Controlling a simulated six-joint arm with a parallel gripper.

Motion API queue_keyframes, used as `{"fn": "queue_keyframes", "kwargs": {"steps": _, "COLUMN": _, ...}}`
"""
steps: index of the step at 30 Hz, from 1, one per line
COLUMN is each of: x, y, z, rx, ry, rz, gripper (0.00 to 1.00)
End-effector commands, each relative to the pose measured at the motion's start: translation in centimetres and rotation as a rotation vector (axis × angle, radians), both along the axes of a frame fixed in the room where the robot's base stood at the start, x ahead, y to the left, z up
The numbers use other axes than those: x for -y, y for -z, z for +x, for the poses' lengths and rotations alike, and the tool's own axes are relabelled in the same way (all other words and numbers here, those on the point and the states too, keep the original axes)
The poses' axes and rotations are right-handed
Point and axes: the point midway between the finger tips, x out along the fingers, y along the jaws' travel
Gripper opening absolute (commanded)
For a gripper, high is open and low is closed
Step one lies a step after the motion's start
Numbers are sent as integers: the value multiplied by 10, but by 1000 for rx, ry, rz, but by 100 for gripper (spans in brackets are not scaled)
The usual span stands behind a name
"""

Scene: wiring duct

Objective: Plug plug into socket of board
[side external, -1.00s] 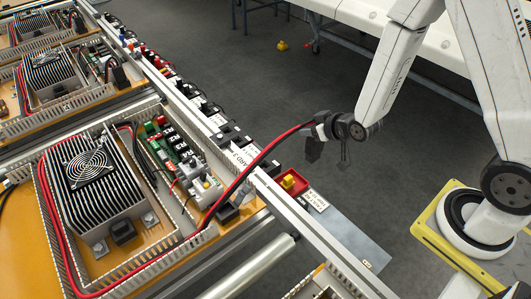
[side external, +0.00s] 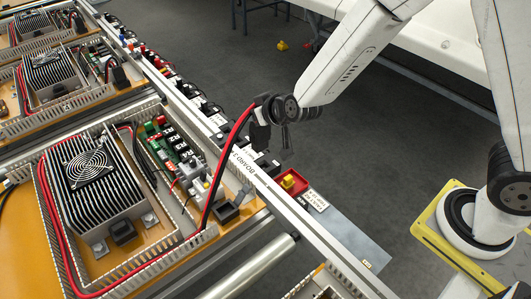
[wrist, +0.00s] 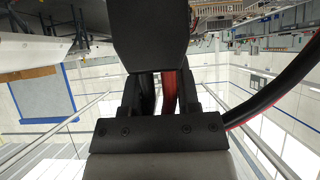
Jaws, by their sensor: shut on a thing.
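My gripper (side external: 265,113) is shut on the plug (side external: 260,135), a dark block at the end of a red and black cable (side external: 221,157). It is in the air above the rail, to the right of the nearest board (side external: 150,262). In the wrist view the black plug (wrist: 148,35) fills the top middle, with my gripper's fingers (wrist: 160,97) either side of the cable. A dark block at the board's right corner looks like the socket (side external: 228,212). The plug is apart from it and higher up. The plug's mating face cannot be made out.
A finned heat sink with a fan (side external: 95,170) stands on the board. Grey wiring duct (side external: 165,270) borders it.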

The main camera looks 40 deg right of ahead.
Motion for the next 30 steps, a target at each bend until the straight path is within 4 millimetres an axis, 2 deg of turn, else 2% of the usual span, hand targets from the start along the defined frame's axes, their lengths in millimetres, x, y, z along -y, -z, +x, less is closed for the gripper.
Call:
{"fn": "queue_keyframes", "kwargs": {"steps": 1, "x": -16, "y": 5, "z": 1, "rx": -2, "ry": -6, "rz": 2, "gripper": 0}}
{"fn": "queue_keyframes", "kwargs": {"steps": 9, "x": -88, "y": 35, "z": -2, "rx": -5, "ry": -1, "rz": 0, "gripper": 0}}
{"fn": "queue_keyframes", "kwargs": {"steps": 15, "x": -124, "y": 53, "z": -12, "rx": -9, "ry": 7, "rz": -5, "gripper": 0}}
{"fn": "queue_keyframes", "kwargs": {"steps": 21, "x": -138, "y": 61, "z": -17, "rx": -10, "ry": 13, "rz": -8, "gripper": 0}}
{"fn": "queue_keyframes", "kwargs": {"steps": 30, "x": -139, "y": 61, "z": -18, "rx": -10, "ry": 15, "rz": -8, "gripper": 0}}
